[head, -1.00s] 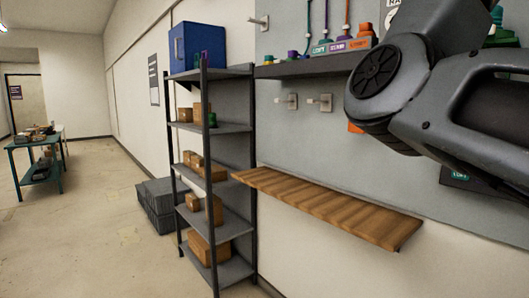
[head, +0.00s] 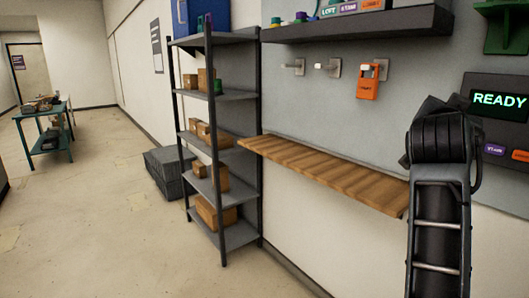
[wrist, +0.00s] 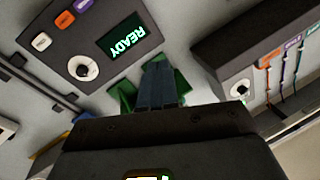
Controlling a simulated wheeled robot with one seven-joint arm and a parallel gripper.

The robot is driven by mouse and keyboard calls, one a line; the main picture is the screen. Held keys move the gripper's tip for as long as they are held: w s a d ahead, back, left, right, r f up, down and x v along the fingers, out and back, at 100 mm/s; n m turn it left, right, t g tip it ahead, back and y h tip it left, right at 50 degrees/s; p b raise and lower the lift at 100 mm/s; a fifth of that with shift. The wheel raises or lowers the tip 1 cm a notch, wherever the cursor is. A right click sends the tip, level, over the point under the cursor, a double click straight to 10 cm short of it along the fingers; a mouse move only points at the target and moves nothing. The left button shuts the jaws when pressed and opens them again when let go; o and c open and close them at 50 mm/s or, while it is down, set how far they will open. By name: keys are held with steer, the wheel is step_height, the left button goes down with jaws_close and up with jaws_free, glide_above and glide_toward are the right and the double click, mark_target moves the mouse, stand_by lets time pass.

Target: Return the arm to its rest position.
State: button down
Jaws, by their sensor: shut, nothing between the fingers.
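My arm stands at the right of the head view, its dark elbow in front of the wall below the upper shelf's right end. My gripper (wrist: 157,66) shows in the wrist view, its two bluish fingers together with nothing between them. Behind the fingers is a green bracket (wrist: 125,96), partly hidden by them; it also shows at the top right of the head view (head: 510,28). I cannot make out the gripper in the head view.
A dark panel (head: 483,86) reads READY. An orange handset (head: 368,83) hangs on a wall hook. A wooden shelf (head: 320,172) juts out beside my arm. The dark upper shelf (head: 345,28) is above it.

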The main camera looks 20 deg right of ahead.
steer(key=s+a+f+n+t+y, duration=0.2)
steer(key=a+f+n, duration=0.2)
steer(key=f, duration=0.4)
steer(key=s+a+f+n+t+y, duration=0.2)
steer(key=a+f+n+y, duration=0.15)
steer(key=f, duration=0.55)
steer(key=s+a+f+n+t+y, duration=0.2)
steer(key=s+a+f+n+y, duration=0.35)
steer(key=s+a+f, duration=0.5)
steer(key=s+a+f+y, duration=0.1)
steer(key=s+a, duration=0.2)
steer(key=s, duration=0.6)
steer(key=s+a+f+n+g+y, duration=0.1)
steer(key=s+a+y, duration=0.1)
steer(key=s, duration=0.7)
steer(key=s+a+f+n+g+y, duration=0.1)
steer(key=s+a, duration=0.3)
steer(key=s, duration=0.6)
steer(key=shift+a, duration=0.4)
